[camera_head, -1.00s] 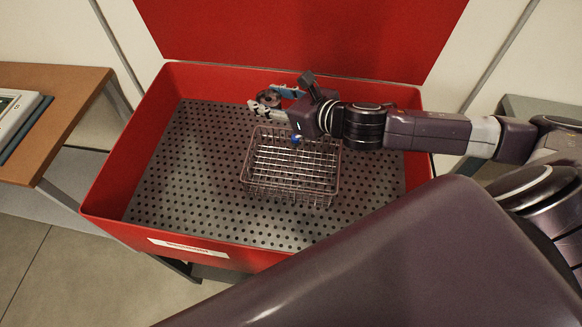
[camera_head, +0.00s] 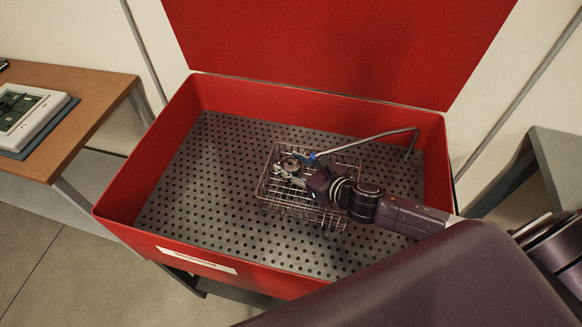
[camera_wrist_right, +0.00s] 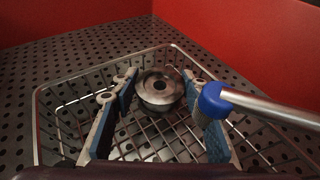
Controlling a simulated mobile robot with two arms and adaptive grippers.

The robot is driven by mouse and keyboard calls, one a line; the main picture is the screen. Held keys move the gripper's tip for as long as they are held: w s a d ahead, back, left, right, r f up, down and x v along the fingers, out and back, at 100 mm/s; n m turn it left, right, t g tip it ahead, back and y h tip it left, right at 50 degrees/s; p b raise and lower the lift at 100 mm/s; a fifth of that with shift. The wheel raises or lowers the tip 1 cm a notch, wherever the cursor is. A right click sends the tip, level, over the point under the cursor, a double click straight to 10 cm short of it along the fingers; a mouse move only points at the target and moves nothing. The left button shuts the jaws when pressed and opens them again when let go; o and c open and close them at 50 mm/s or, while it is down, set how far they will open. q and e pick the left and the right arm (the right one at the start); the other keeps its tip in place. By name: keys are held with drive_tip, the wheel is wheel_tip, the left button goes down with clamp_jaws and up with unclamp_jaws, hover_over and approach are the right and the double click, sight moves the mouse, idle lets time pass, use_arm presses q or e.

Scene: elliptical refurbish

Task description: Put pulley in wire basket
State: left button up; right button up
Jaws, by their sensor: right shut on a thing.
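The pulley (camera_head: 290,164), a dark grey metal wheel with a hub, is between the fingertips of my right gripper (camera_head: 293,170), which is shut on it. In the right wrist view the pulley (camera_wrist_right: 159,88) shows between the two blue-padded fingers (camera_wrist_right: 163,100), over the basket's wire grid. The wire basket (camera_head: 300,211) is a rectangular metal mesh basket standing in the red basin. The gripper and pulley are within the basket's outline, near its far left part. I cannot tell whether the pulley touches the basket's bottom. My left gripper is not in view.
The red basin (camera_head: 150,164) has a perforated grey floor (camera_head: 190,190) and a raised red lid (camera_head: 330,45). A bent metal pipe with a blue tip (camera_head: 372,140) reaches over the basket, close to my gripper. A wooden table (camera_head: 90,90) with a device stands at left.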

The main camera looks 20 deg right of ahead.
drive_tip(key=shift+f, duration=0.7)
drive_tip(key=shift+f+b, duration=0.45)
drive_tip(key=shift+f, duration=0.2)
drive_tip(key=o, duration=1.2)
drive_tip(key=shift+s, duration=0.1)
drive_tip(key=shift+o, duration=0.2)
